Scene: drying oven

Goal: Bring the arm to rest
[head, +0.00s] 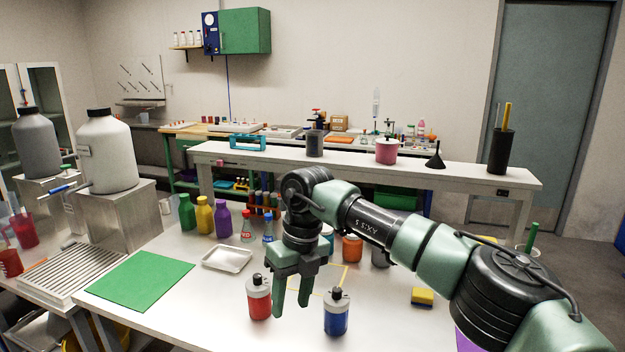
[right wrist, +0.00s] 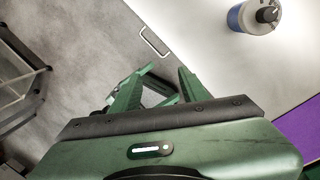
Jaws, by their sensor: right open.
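My right arm (head: 385,222) reaches in from the lower right of the head view and bends down at the wrist. My right gripper (head: 291,300) is open and empty, fingers pointing down, between a red bottle (head: 259,300) and a blue bottle (head: 336,315) in the picture. In the right wrist view the gripper (right wrist: 155,88) shows its two green fingers apart with nothing between them. The blue bottle stands at the upper right there (right wrist: 252,17). My left gripper is not in view.
The white table (head: 200,315) holds a green mat (head: 140,279), a white tray (head: 227,258), a yellow sponge (head: 422,297) and several colored bottles. Large jugs (head: 107,155) stand on metal stands at left. A long bench (head: 460,177) stands behind. The grey floor (right wrist: 80,50) shows beside the table edge.

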